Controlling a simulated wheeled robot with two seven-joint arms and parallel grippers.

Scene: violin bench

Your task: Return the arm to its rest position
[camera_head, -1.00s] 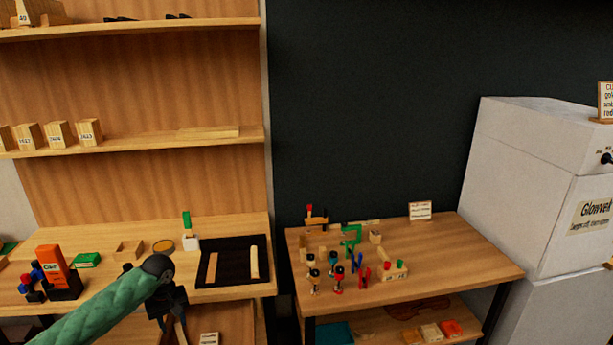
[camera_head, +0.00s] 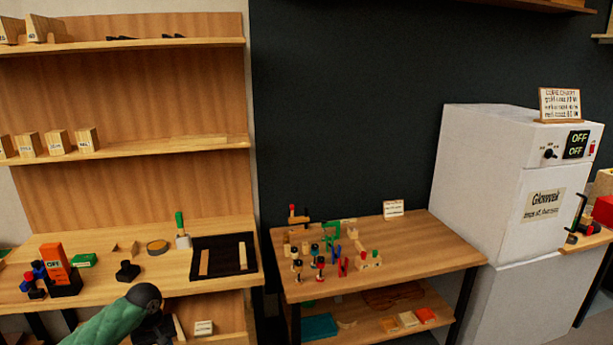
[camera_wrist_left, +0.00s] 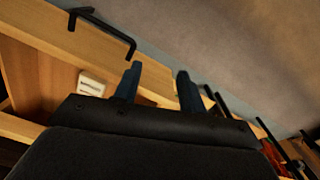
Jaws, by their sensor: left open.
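My left arm, in a green sleeve, comes in at the bottom left of the head view. My left gripper (camera_head: 165,330) hangs low in front of the left bench's front edge, partly cut off by the frame. In the left wrist view the two dark fingers of the left gripper (camera_wrist_left: 158,88) stand apart with nothing between them. The floor and bench parts show beyond them. My right gripper is in neither view.
The left bench (camera_head: 110,292) holds a black mat (camera_head: 225,258), an orange-and-black block (camera_head: 57,265) and small tools. The middle table (camera_head: 425,245) carries clamps and pegs. A white cabinet (camera_head: 480,165) stands at right. A small white box (camera_head: 203,327) sits on the lower shelf.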

